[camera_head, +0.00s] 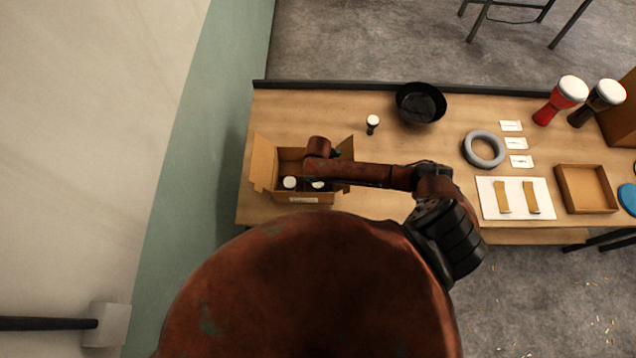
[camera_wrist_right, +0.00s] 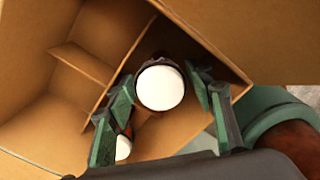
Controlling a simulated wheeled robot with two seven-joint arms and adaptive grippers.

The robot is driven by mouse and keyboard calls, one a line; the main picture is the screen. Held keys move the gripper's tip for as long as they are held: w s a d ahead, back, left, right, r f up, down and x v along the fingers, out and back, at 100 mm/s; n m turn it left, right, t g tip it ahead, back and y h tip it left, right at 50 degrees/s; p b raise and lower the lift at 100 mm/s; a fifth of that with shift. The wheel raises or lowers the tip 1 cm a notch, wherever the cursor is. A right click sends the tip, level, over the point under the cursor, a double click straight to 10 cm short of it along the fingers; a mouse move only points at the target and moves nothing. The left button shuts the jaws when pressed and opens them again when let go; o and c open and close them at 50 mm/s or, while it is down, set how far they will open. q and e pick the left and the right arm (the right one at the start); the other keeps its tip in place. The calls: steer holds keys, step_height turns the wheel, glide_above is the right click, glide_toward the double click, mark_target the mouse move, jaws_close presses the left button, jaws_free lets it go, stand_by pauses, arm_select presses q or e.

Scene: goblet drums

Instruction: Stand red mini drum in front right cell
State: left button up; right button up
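The cardboard box (camera_head: 297,199) with dividers and open flaps stands at the left of the table; its walls and dividers fill the wrist view (camera_wrist_right: 85,62). My right gripper (camera_wrist_right: 161,82) is in the box, its fingers either side of a mini drum (camera_wrist_right: 160,88) with a white head and dark reddish rim. Narrow gaps show beside the head, so the fingers look open. The drum appears upright in a corner cell; its body is hidden below the head. A second white-headed mini drum (camera_wrist_right: 123,148) is partly behind a finger. My left gripper is out of view.
A small white-topped drum (camera_head: 372,123) stands outside the box, beside a black bowl (camera_head: 420,103). A grey ring (camera_head: 484,149), white cards, a shallow tray (camera_head: 586,189) and two large drums, one red (camera_head: 561,100), are at right. Bare table lies behind the box.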

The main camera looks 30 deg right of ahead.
steer(key=shift+o, duration=0.7)
step_height(320, 180, up, 12)
steer(key=shift+r+b, duration=0.2)
steer(key=shift+b, duration=0.2)
stand_by(1.0)
